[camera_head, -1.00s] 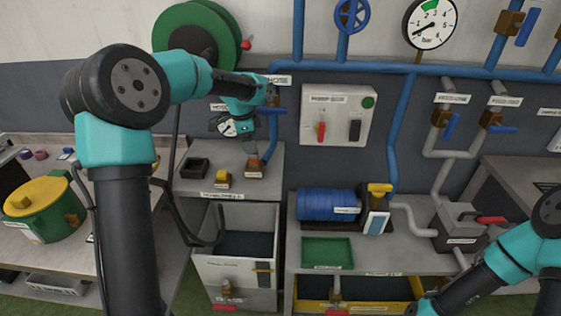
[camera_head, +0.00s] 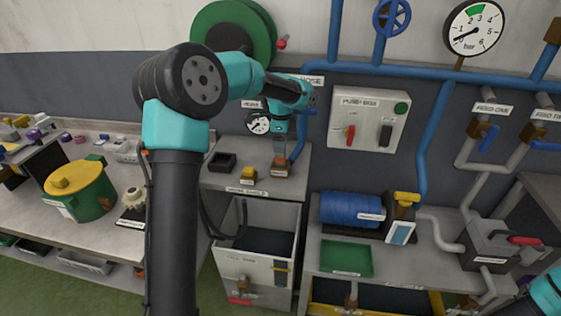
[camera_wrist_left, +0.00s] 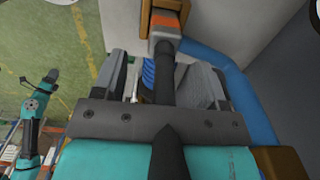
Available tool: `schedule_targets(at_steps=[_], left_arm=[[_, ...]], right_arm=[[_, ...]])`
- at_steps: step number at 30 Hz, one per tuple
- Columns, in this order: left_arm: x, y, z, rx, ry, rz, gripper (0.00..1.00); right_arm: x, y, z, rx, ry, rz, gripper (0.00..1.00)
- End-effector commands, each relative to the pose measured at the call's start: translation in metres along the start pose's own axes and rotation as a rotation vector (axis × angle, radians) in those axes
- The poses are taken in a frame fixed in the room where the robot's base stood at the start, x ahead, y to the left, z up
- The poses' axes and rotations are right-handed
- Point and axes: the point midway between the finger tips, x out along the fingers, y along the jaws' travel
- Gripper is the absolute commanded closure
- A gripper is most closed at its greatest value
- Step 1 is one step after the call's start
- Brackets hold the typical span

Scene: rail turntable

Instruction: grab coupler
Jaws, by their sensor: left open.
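The coupler, a small block with grey, orange and brown parts (camera_head: 280,169), stands on the grey bench below the hose reel. It also shows at the top of the left wrist view (camera_wrist_left: 166,30), with a dark hose or stem running from it between my fingers. My left gripper (camera_head: 280,146) points down just above the coupler. In the left wrist view its two fingers (camera_wrist_left: 163,85) are apart, one on each side of the dark stem. I cannot tell whether they touch it. My right gripper is outside the head view; a small teal arm shows at left in the wrist view.
A blue pipe (camera_head: 304,136) runs close beside the coupler. A black tray (camera_head: 222,163) and a yellow block (camera_head: 248,176) stand to its left. A switch box (camera_head: 367,121) hangs on the wall at right. An open grey bin (camera_head: 254,262) lies below.

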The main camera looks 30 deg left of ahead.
Motion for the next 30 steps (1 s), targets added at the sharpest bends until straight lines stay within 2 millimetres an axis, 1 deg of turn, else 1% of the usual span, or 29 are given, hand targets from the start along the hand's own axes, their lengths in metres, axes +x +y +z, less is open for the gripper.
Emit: schedule_targets(at_steps=[5,15,17,30], left_arm=[[0.004,0.000,0.001,0.000,-0.001,0.002,0.34],[0.046,-0.004,0.003,0.000,0.000,0.003,0.34],[0.051,-0.004,0.003,0.000,0.000,0.003,0.34],[0.052,-0.004,0.003,0.000,0.000,0.001,0.34]], right_arm=[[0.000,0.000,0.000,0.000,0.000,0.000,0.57],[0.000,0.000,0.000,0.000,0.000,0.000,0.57],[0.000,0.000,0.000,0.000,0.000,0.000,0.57],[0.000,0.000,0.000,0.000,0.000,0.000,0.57]])
